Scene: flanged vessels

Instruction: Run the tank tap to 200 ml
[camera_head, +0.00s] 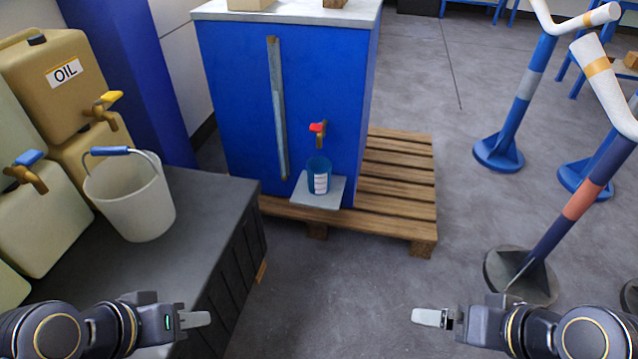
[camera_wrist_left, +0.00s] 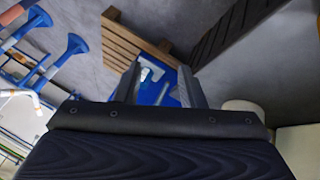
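The blue tank (camera_head: 240,110) stands on a wooden pallet, with a clear sight strip (camera_head: 277,110) down its front. Its tap (camera_head: 318,130) has a red handle and a brass-coloured body. A blue measuring cup (camera_head: 319,178) with a white scale label stands upright on a small grey shelf (camera_head: 318,198) below the tap; its liquid level is too small to read. My left gripper (camera_head: 195,319) is low at left, well apart from the tank; in the left wrist view its fingers (camera_wrist_left: 160,76) are spread and empty. My right gripper (camera_head: 430,317) is low at right, touching nothing; its opening is hidden edge-on.
A dark bench (camera_head: 205,215) at left holds a white bucket (camera_head: 130,200) and jugs with taps, one an OIL jug (camera_head: 55,85). The pallet (camera_head: 400,190) extends right of the tank. Blue posts on round bases (camera_head: 497,153) stand at right. The middle floor is clear.

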